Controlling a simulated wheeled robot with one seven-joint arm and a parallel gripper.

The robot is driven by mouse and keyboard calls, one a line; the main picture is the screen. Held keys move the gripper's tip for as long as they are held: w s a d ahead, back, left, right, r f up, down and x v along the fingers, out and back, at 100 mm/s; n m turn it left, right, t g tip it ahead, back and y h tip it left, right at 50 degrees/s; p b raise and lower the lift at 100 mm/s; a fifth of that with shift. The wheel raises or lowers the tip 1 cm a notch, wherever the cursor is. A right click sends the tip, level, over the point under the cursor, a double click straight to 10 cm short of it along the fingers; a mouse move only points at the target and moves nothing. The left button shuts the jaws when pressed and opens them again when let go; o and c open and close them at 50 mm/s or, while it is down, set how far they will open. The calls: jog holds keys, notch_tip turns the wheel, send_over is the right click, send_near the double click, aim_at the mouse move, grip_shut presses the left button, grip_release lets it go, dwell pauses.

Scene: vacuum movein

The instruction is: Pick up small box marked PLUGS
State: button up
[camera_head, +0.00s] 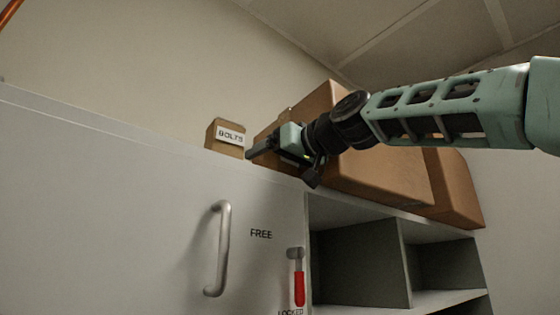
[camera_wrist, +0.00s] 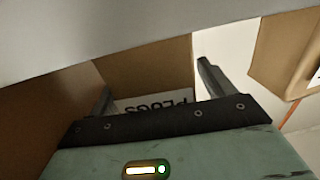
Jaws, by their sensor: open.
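The small brown box with a white label reading PLUGS (camera_wrist: 150,75) shows in the wrist view, between the two fingers of my gripper (camera_wrist: 155,76). The gripper body hides the lower part of its label. The fingers are apart, one on each side of the box; I cannot tell whether either touches it. In the head view my gripper (camera_head: 252,152) reaches left above the cabinet top, in front of brown cardboard.
Large cardboard boxes (camera_head: 375,175) stand to the right, behind my arm. Below are a door handle (camera_head: 222,250), a red latch (camera_head: 299,288) and open shelves (camera_head: 360,265).

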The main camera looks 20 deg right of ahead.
jog(key=c, duration=1.2)
jog(key=shift+r, duration=0.15)
